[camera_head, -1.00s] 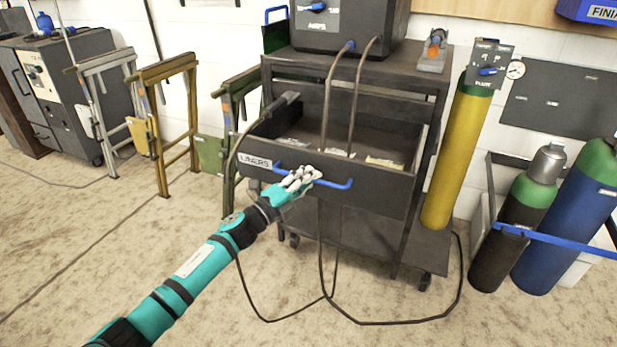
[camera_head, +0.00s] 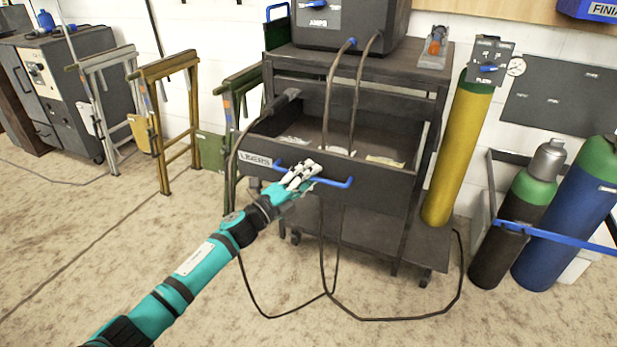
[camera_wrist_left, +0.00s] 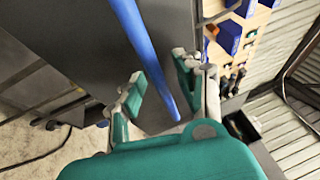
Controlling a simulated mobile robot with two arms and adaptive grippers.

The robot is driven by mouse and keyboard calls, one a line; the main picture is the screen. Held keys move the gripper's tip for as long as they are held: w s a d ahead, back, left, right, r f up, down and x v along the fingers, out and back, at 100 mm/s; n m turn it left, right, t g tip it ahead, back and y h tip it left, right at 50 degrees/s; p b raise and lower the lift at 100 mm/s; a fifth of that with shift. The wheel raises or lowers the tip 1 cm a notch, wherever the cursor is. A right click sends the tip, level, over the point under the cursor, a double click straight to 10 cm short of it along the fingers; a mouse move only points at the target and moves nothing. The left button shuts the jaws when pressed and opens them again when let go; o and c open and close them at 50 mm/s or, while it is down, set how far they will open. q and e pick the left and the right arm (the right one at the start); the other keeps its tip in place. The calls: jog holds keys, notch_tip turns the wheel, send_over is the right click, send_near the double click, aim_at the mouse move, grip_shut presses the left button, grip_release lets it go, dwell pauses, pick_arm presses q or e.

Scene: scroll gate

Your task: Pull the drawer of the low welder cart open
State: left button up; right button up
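The low welder cart (camera_head: 425,130) is dark grey, with its drawer (camera_head: 370,182) standing out of the frame and its inside visible from above. A blue bar handle (camera_head: 338,183) runs across the labelled drawer front. My left gripper (camera_head: 301,177) is at the middle of this handle. In the left wrist view, the blue handle (camera_wrist_left: 145,50) passes between the two fingers of my left gripper (camera_wrist_left: 160,82). The fingers are apart, with gaps beside the bar, so they are around it rather than closed on it. My right gripper is not in view.
A welder (camera_head: 350,25) sits on the cart, and its cables hang past the drawer to the floor. A yellow cylinder (camera_head: 458,150) stands right of the cart, with a blue cylinder (camera_head: 565,225) further right. Folding stands (camera_head: 165,120) are left.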

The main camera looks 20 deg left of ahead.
pick_arm(q)
jog(key=shift+s, duration=0.1)
jog(key=shift+s+a+f, duration=0.15)
jog(key=shift+s+a, duration=0.1)
jog(key=shift+s, duration=0.05)
jog(key=v, duration=1.1)
jog(key=shift+s, duration=0.1)
